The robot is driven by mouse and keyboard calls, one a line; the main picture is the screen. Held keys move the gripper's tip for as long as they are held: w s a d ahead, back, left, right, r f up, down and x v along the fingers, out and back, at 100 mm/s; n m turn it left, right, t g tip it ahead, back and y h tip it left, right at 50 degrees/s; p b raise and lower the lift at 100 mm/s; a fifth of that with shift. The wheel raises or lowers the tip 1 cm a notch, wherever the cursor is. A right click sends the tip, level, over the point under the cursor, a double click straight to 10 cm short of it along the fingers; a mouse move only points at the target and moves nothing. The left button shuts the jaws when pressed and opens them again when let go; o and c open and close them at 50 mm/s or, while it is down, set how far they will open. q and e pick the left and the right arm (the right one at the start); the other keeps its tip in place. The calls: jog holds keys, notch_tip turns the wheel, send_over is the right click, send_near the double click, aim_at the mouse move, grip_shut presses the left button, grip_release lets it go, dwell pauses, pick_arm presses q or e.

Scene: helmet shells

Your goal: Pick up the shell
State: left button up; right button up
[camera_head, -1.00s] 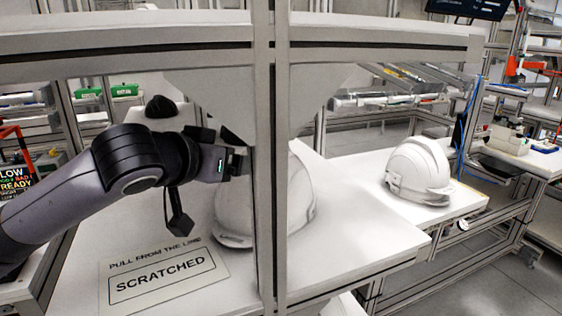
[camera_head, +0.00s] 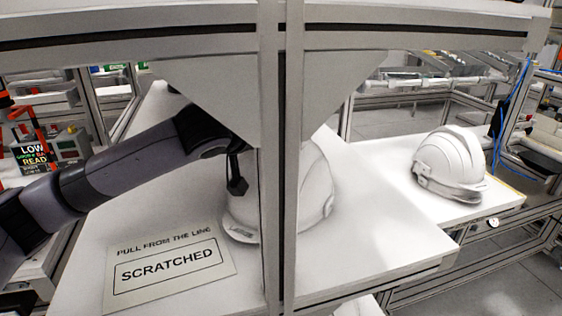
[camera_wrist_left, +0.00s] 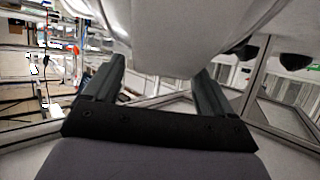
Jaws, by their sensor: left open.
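A white helmet shell (camera_head: 316,185) stands on the near white table, partly hidden behind a grey upright post. A second white shell (camera_head: 450,167) stands farther right. My left arm reaches in from the left toward the near shell, and in the head view its gripper is mostly hidden by the post and a grey bracket. In the left wrist view my left gripper (camera_wrist_left: 158,72) is open, its two dark fingers apart. A large pale curved surface, apparently the near shell (camera_wrist_left: 170,40), fills the top and reaches between the fingertips. I cannot tell whether they touch it. My right gripper is not in view.
The grey post (camera_head: 281,150) and a crossbeam (camera_head: 420,38) stand between the camera and the near shell. A placard reading "SCRATCHED" (camera_head: 168,268) lies on the table (camera_head: 385,235) at the left. The tabletop right of the near shell is clear.

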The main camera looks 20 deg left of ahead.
pick_arm(q)
jog(key=shift+w+f, duration=0.15)
jog(key=shift+w, duration=0.25)
grip_shut()
